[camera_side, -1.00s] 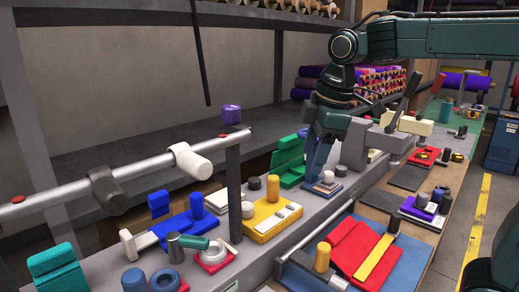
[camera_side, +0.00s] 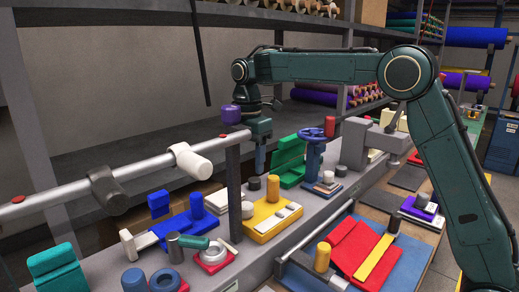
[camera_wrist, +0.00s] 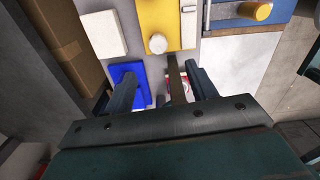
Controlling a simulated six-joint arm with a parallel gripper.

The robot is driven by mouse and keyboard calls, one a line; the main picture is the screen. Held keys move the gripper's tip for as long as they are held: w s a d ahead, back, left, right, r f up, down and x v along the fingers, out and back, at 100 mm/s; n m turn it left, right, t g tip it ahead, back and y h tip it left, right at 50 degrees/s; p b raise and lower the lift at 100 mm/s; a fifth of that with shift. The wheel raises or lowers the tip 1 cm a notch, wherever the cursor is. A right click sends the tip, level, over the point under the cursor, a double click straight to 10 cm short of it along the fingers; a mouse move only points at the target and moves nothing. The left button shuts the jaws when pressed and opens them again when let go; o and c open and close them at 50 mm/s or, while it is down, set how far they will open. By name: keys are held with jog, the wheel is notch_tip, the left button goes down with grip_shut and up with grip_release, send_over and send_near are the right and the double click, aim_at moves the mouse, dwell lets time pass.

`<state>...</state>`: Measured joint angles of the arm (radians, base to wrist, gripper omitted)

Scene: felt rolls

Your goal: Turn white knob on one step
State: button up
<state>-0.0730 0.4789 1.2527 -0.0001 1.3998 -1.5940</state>
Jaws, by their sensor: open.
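A small white knob (camera_side: 248,209) stands upright at the left end of a yellow base (camera_side: 259,233). It appears as a round white top at the edge of the yellow base in the wrist view (camera_wrist: 158,43). My gripper (camera_side: 260,170) hangs above the far side of this base, pointing down, clear of the knob. In the wrist view, its two fingers (camera_wrist: 162,80) are apart, with nothing held between them. The knob lies ahead of the fingertips there. A larger white cylinder (camera_side: 192,161) sits on the metal rail.
The rail's upright post (camera_side: 234,190) stands close left of the knob. A yellow cylinder (camera_side: 272,188) and a dark grey one (camera_side: 254,183) rise nearby. A blue handwheel press (camera_side: 314,152) stands to the right. A blue fixture (camera_side: 196,207) is at left.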

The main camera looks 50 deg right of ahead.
aim_at(247, 204)
jog(key=shift+w+a+f, duration=0.1)
jog(key=shift+w+f, duration=0.15)
jog(key=shift+w, duration=0.1)
jog(key=shift+f, duration=0.1)
jog(key=shift+f, duration=5.9)
jog(key=c, duration=1)
